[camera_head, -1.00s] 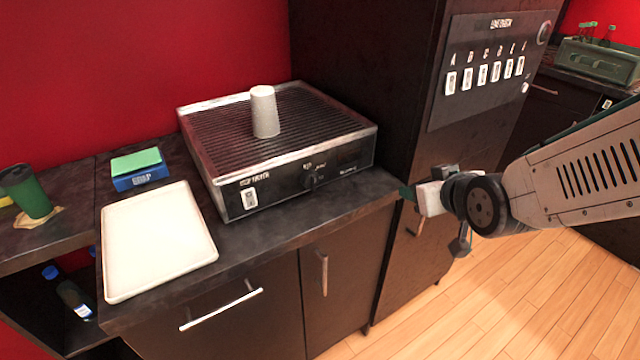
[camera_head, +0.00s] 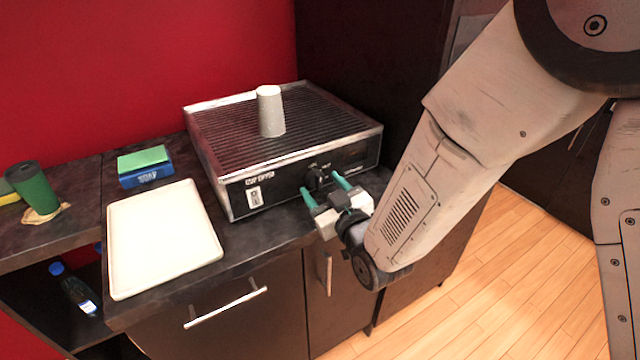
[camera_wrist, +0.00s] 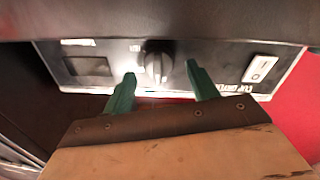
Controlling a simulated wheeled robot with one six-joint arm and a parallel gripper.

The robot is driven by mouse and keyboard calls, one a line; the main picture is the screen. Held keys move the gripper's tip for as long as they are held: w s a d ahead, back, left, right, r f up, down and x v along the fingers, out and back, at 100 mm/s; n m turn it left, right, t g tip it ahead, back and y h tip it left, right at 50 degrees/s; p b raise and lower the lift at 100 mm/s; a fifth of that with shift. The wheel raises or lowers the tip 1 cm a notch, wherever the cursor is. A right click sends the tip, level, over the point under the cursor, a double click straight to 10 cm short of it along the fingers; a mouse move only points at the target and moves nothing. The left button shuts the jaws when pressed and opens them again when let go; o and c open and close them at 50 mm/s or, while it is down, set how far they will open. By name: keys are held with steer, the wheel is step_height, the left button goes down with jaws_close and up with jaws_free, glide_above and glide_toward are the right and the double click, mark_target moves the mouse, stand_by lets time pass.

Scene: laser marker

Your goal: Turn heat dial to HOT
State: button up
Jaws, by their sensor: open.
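The heat dial (camera_head: 317,178) is a dark round knob on the front panel of the cup heater (camera_head: 228,196). In the wrist view the dial (camera_wrist: 158,64) shows a raised grip bar that runs nearly up and down in the picture. Small labels sit beside it, too blurred to read surely. My gripper (camera_head: 322,186) is open, its two green fingers pointing at the panel. In the wrist view the fingertips of my gripper (camera_wrist: 160,72) lie on either side of the dial, with a gap to each side; I cannot tell if they reach around it.
A pale cup (camera_head: 270,112) stands upside down on the heater's ribbed top. A white switch (camera_head: 255,196) is left of the dial. A white tray (camera_head: 165,240), a blue box with a green sponge (camera_head: 145,166) and a green cup (camera_head: 33,188) are further left.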

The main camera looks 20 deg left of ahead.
steer(key=shift+x, duration=0.95)
steer(key=c, duration=1)
steer(key=shift+m, duration=0.3)
steer(key=m, duration=0.5)
steer(key=shift+w+d+r, duration=0.1)
steer(key=shift+w, duration=0.05)
steer(key=m+g, duration=0.1)
steer(key=m, duration=0.4)
steer(key=shift+w+d+m, duration=0.1)
steer(key=shift+m, duration=0.3)
